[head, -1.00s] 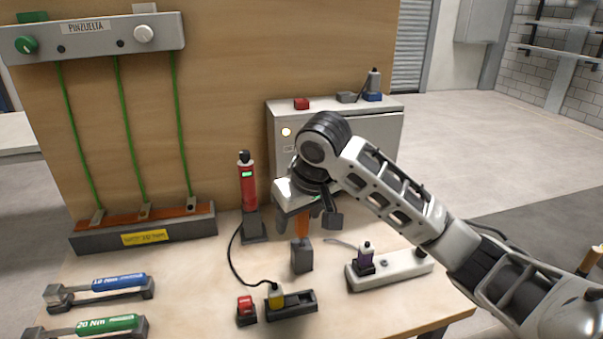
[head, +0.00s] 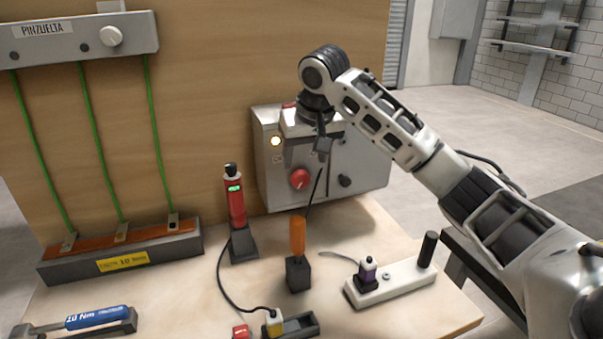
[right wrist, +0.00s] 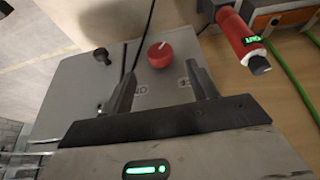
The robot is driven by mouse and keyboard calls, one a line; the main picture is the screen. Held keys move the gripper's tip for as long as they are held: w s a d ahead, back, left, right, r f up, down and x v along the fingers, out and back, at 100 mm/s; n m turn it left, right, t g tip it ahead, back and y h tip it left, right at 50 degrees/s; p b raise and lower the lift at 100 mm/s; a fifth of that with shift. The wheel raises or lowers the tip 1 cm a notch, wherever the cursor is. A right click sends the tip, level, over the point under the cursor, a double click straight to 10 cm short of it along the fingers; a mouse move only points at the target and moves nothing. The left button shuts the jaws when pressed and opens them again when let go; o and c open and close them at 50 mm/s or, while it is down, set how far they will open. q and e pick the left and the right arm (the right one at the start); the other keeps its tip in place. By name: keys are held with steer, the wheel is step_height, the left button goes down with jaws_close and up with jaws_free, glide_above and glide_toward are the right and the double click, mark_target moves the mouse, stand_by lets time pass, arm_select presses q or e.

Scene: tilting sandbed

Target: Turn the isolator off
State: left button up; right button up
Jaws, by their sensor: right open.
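The isolator is a red rotary knob (head: 300,179) on the front of the grey cabinet (head: 370,165) at the back. It also shows in the right wrist view (right wrist: 160,54), beyond and roughly between the fingertips. My right gripper (head: 318,142) is open and empty, up in front of the cabinet's upper part. In the right wrist view its two dark fingers (right wrist: 160,78) stand apart and do not touch the knob. A round lamp (head: 275,141) left of the knob glows pale yellow. My left gripper is out of view.
A black cabinet knob (head: 345,181) is right of the isolator. An orange-handled tool (head: 298,236) stands in a dark block below. A red tool (head: 236,200) stands upright in a holder at left. A white strip (head: 400,285) lies at right.

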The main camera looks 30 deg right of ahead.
mark_target(302, 173)
steer(key=x, duration=0.6)
steer(key=shift+w+f, duration=0.1)
steer(key=shift+w, duration=0.05)
steer(key=shift+c, duration=0.4)
steer(key=c, duration=0.9)
